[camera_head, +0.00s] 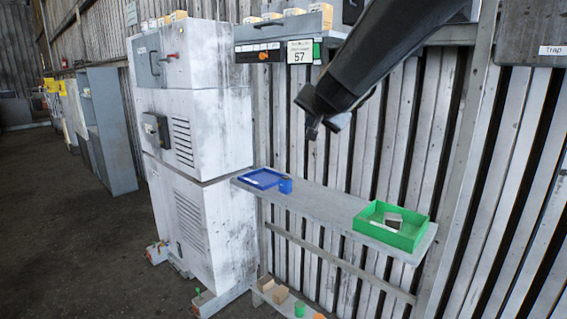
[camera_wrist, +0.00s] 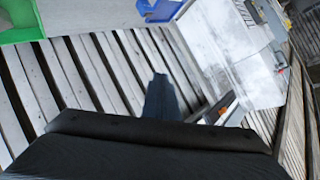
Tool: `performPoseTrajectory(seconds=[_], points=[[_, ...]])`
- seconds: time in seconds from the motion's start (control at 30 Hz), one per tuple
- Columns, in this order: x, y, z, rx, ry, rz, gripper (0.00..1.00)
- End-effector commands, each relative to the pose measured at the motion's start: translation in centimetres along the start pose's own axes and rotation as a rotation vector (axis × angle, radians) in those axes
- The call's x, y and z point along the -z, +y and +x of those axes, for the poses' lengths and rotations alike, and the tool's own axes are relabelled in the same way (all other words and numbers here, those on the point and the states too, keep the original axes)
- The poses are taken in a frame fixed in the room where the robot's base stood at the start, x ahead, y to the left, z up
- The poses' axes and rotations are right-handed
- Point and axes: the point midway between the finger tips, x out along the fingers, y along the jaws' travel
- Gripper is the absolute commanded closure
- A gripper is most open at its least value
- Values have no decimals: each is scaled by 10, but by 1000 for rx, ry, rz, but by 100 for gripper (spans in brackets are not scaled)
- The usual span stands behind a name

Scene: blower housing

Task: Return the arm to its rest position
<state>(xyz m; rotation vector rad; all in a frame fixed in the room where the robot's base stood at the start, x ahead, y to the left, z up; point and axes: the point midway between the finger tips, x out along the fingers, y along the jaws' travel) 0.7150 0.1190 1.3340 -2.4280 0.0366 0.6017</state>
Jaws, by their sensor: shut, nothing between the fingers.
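My arm reaches down from the top right in the head view, and my gripper (camera_head: 313,131) hangs at its end. The gripper is small and dark there, shut and empty. It is in the air in front of the ribbed metal wall, above the shelf (camera_head: 325,207) and apart from it. In the wrist view a dark piece of my arm fills the bottom.
A green tray (camera_head: 391,226) with a small grey item stands at the shelf's right end. A blue tray (camera_head: 262,178) and a small blue object (camera_head: 285,186) are at its left. A white cabinet (camera_head: 195,150) stands left. An upper shelf (camera_head: 285,30) bears a "57" sign.

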Motion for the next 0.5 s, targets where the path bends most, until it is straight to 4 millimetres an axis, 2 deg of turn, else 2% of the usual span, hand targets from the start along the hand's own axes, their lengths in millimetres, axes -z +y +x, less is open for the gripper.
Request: performPoseTrajectory(seconds=[0.03, 0.17, 0.27, 0.37, 0.5], points=[[-25, 29, 0, -32, -58, -45, 100], [-88, 93, -11, -104, -215, -153, 100], [-133, 142, -27, -160, -337, -229, 100], [-177, 191, -50, -218, -462, -300, 100], [-233, 257, -91, -296, -639, -388, 100]])
